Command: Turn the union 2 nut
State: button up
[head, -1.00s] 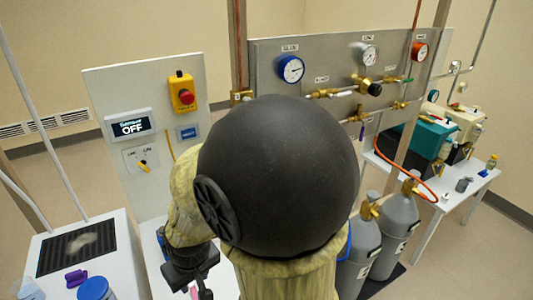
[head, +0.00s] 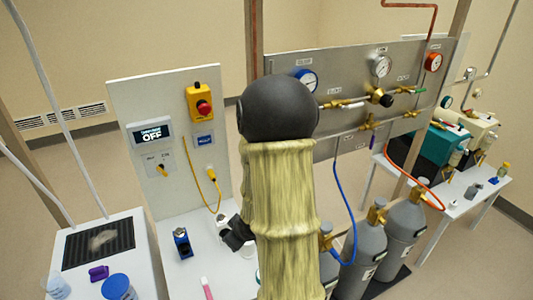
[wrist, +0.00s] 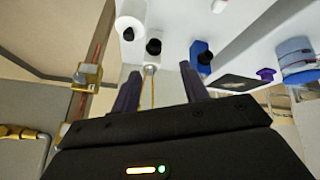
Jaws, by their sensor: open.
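A steel gas panel (head: 345,72) carries brass fittings with small labels too small to read. I cannot tell which fitting is the union 2 nut. One brass fitting (head: 371,122) sits on the lower pipe, with a blue hose below. In the wrist view a brass block (wrist: 88,75) is on a copper pipe at left, and another brass fitting (wrist: 22,133) is at the lower left edge. My gripper (head: 236,236) is low over the white bench, left of the panel, partly hidden by my arm. Its fingers (wrist: 157,88) are apart with nothing held between them.
A white board with an OFF display (head: 151,135) and a red-button yellow box (head: 201,103) stands left. The bench holds a blue item (head: 182,243) and a pink item (head: 207,288). Grey gas cylinders (head: 365,250) stand right of my arm. A blue-lidded jar (head: 116,287) is front left.

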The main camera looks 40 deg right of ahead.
jog(key=s+d+r+m+t+h+p, duration=0.1)
jog(key=s+d+r+t+h+p, duration=0.1)
jog(key=d+r+t+p, duration=0.3)
jog(key=s+d+r+m+t+h+p, duration=0.1)
jog(key=s+d+r+t+p, duration=0.3)
jog(key=d, duration=0.6)
jog(key=shift+s+r+m+t+h+p, duration=0.35)
jog(key=shift+r+t+p, duration=0.3)
jog(key=shift+t, duration=0.35)
jog(key=shift+w+d+b, duration=0.15)
jog(key=shift+b, duration=0.4)
jog(key=b+x, duration=0.2)
jog(key=b, duration=0.4)
jog(key=shift+f, duration=0.15)
jog(key=shift+w+b, duration=0.15)
jog(key=shift+b, duration=0.6)
